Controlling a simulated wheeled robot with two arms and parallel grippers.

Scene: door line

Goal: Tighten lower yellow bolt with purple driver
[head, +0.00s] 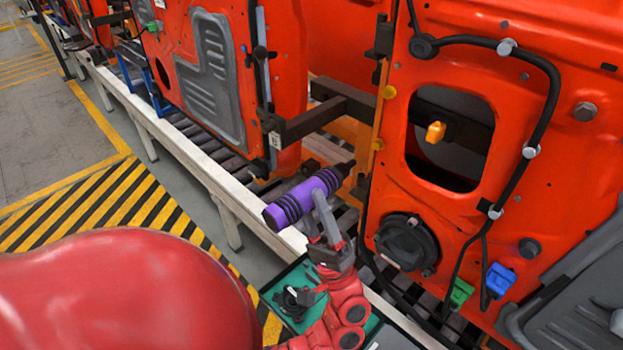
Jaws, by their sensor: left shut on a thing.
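The purple driver (304,195) has black rings and a dark tip. My left gripper (320,202) is shut on it and holds it tilted, with the tip pointing up and right. The lower yellow bolt (377,144) is on the left edge of the orange door panel. The driver tip shows a little left of and below this bolt, apparently apart from it. An upper yellow bolt (388,92) is above it on the same edge. My right gripper is not in view.
The orange door (540,120) has black cabling, an orange knob (435,132), a green connector (461,293) and a blue connector (500,279). A dark bracket (315,122) juts out behind the driver. A green tray (292,282) lies below. Striped floor (110,205) is clear at left.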

